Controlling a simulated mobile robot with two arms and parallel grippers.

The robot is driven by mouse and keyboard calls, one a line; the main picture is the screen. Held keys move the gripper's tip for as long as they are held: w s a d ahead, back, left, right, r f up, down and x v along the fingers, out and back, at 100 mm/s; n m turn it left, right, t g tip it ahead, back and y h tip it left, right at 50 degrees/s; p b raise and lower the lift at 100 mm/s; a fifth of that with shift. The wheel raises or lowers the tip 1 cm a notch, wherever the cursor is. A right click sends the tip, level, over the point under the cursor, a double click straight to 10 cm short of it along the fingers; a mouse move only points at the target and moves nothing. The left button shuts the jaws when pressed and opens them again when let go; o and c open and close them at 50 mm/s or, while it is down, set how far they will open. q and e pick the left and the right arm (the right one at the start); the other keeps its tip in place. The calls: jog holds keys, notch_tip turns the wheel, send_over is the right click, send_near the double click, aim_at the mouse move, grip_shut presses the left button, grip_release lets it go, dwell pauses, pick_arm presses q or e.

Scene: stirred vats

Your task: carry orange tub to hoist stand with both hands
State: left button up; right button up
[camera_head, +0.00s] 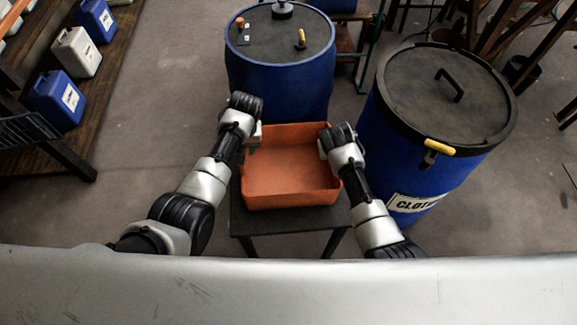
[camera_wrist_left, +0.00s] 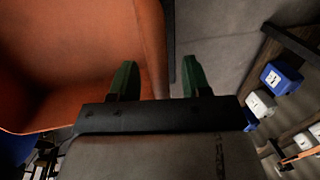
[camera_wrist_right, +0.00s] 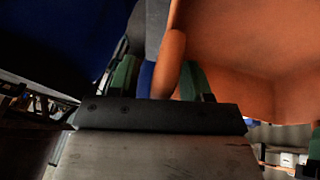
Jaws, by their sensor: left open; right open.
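The orange tub (camera_head: 290,176) is empty and sits level on a small dark table (camera_head: 262,224) in the head view. My left gripper (camera_head: 254,138) is at its left rim, open, with the tub wall (camera_wrist_left: 152,45) between its two green fingers (camera_wrist_left: 158,82). My right gripper (camera_head: 326,146) is at its right rim, open, with the tub's rim (camera_wrist_right: 172,62) between its fingers (camera_wrist_right: 160,82). I cannot make out the hoist stand for certain in any view.
A blue vat (camera_head: 278,85) stands right behind the tub. A larger blue drum (camera_head: 420,165) with a black lid stands close on the right. Shelving with blue and white canisters (camera_head: 78,52) is at the far left. The floor between shelving and vat is clear.

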pick_arm(q)
grip_shut()
pick_arm(e)
grip_shut()
pick_arm(q)
jog(key=shift+r, duration=0.1)
